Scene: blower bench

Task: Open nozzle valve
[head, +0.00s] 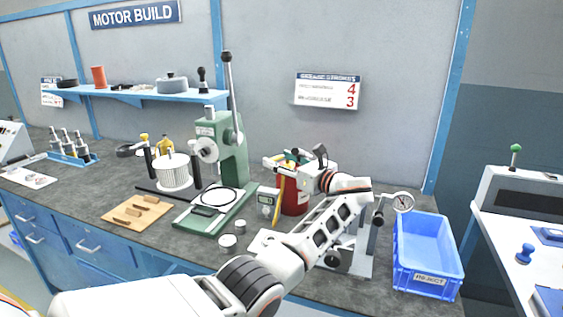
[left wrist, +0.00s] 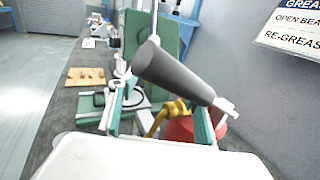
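A red canister (head: 294,196) stands on the bench in the middle of the head view; its red body also shows at the lower right of the left wrist view (left wrist: 180,129). A yellow part (head: 280,183) runs down its left side. My left gripper (head: 277,163) is above the canister, its fingers pointing left. In the left wrist view, its teal-padded fingers stand apart. A dark grey cylinder (left wrist: 172,72) crosses in front of them; I cannot tell whether it touches them. No part is clearly recognisable as the nozzle valve. My right gripper is not in view.
The green press (head: 228,150) with its tall lever stands just left of the gripper. A blue reject bin (head: 428,250) stands at the bench's right end. Small metal cups lie in front.

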